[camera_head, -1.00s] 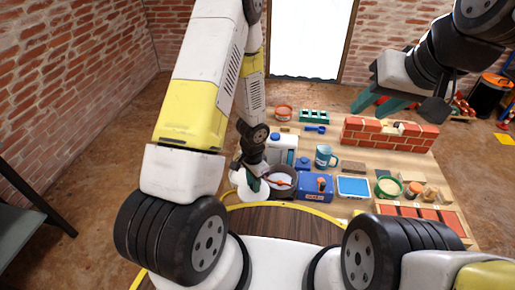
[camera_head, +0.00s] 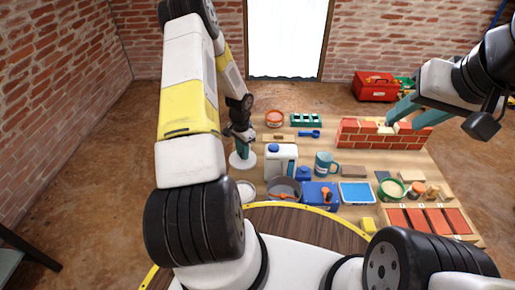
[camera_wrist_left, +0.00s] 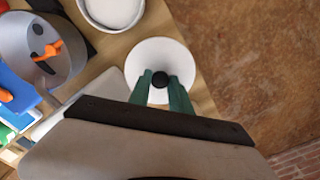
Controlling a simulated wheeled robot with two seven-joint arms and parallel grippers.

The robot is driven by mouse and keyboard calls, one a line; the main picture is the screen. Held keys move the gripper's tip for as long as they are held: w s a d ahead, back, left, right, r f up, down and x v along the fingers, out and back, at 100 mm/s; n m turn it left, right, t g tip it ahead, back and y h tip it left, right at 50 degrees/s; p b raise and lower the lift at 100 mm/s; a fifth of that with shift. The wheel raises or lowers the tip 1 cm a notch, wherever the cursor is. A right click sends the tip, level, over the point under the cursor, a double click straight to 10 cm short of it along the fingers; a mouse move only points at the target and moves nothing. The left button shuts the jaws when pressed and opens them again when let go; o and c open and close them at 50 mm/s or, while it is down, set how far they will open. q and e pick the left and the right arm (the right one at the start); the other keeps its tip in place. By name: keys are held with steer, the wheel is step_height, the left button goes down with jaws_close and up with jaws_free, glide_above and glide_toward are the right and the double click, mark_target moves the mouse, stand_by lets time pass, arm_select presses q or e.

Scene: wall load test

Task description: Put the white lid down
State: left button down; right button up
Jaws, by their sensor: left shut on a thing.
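The white lid (camera_head: 241,161) is round with a black knob and appears level at the left side of the wooden table. My left gripper (camera_head: 240,146) is above it, shut on the knob; in the left wrist view the green fingers (camera_wrist_left: 161,90) stand on both sides of the black knob on the lid (camera_wrist_left: 160,53). I cannot tell whether the lid touches the tabletop. A round white-filled container (camera_head: 246,190) stands nearer me, apart from the lid; it also shows in the left wrist view (camera_wrist_left: 112,10). My right gripper (camera_head: 418,117) has its green fingers apart by the brick wall.
A grey pot (camera_head: 284,188), a white jug (camera_head: 281,160), a blue toolbox (camera_head: 318,194) and a mug (camera_head: 326,163) stand right of the lid. The low brick wall (camera_head: 375,140) is at the back right. The table edge lies close left of the lid.

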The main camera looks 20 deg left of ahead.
arm_select(q)
step_height(320, 180, down, 8)
stand_by(0.4)
steer(key=c, duration=1.2)
jaws_free()
steer(key=shift+f, duration=0.1)
